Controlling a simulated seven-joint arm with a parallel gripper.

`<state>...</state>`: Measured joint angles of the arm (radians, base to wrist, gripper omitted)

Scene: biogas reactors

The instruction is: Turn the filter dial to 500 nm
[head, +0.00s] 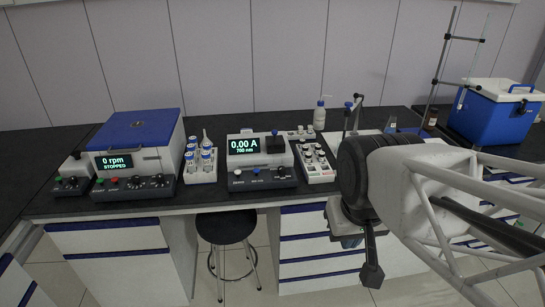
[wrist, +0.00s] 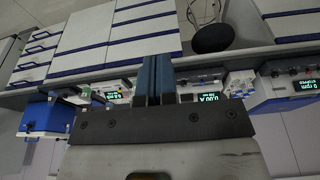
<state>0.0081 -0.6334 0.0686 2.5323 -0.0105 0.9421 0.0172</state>
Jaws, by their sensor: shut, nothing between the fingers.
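The photometer (head: 258,147) stands at the middle of the bench, its display (head: 244,146) reading 0,00 A and 700 nm. A dark knob (head: 281,171), which looks like the filter dial, sits at the right of its front panel; its markings are too small to read. My gripper (head: 371,275) hangs in front of the bench edge, right of the photometer and well apart from it. In the wrist view, turned upside down, my gripper's blue fingers (wrist: 153,80) are shut and empty. The photometer display (wrist: 208,98) shows just right of them; its dial cannot be made out.
A centrifuge (head: 135,150) reading 0 rpm STOPPED and a vial rack (head: 200,165) stand left of the photometer. Another rack (head: 317,163) stands close on its right. A blue cooler (head: 495,112) is at the far right. A stool (head: 226,227) stands below the bench front.

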